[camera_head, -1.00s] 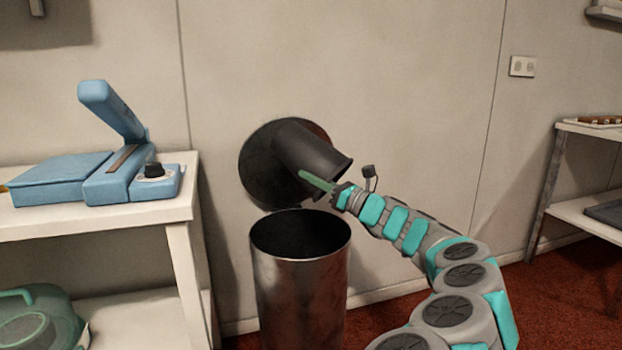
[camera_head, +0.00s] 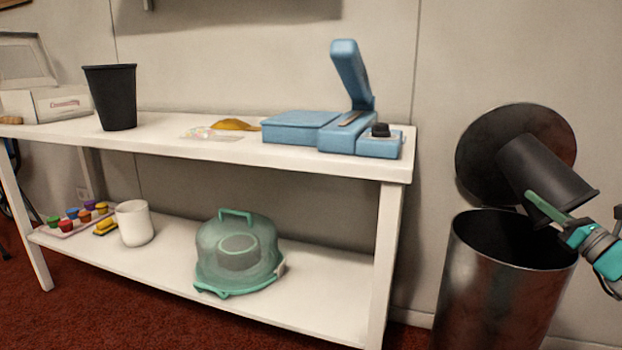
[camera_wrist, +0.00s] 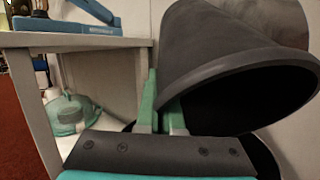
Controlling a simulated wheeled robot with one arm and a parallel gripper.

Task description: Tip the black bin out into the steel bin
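The black bin (camera_head: 545,178) is tilted well over, its mouth facing down and to the right, above the steel bin (camera_head: 495,290). The steel bin stands on the floor with its round lid (camera_head: 482,140) raised against the wall. My gripper (camera_head: 540,203) is shut on the black bin near its rim. In the wrist view the black bin (camera_wrist: 215,60) fills the upper right, and the green fingers of my gripper (camera_wrist: 163,105) sit at its rim. The black bin's inside looks dark, and I see nothing falling. The steel bin's bottom is hidden in shadow.
A white bench (camera_head: 290,158) stands left of the steel bin. On it are a blue hinged device (camera_head: 350,125) and another black tapered container (camera_head: 112,98). A green cake carrier (camera_head: 238,255) and white cup (camera_head: 134,222) sit on the lower shelf. Red carpet lies in front.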

